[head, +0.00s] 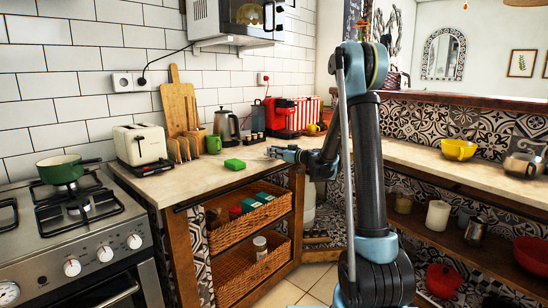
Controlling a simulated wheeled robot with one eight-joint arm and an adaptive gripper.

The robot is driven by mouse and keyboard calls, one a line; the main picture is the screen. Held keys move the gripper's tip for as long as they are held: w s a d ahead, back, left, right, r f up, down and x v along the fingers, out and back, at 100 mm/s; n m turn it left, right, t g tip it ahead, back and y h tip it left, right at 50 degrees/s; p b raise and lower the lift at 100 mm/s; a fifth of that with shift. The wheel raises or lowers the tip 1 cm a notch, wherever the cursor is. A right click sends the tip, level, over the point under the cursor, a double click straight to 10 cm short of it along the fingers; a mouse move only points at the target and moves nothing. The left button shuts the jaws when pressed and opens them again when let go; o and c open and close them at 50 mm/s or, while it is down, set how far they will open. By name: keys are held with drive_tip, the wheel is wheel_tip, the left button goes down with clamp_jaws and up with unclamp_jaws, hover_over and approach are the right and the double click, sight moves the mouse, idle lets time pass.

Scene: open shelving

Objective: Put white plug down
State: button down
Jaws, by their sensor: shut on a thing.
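The plug is too small and too much covered by the fingers to make out clearly. I cannot tell whether it touches the counter.
A white toaster (142,145), a green mug (213,144), a kettle (227,124) and a red coffee machine (283,116) stand along the counter. A stove with a green pot (60,170) is at left. Bare counter lies in front of the toaster.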

drive_tip(key=shift+f, duration=0.55)
drive_tip(key=c, duration=1.5)
unclamp_jaws()
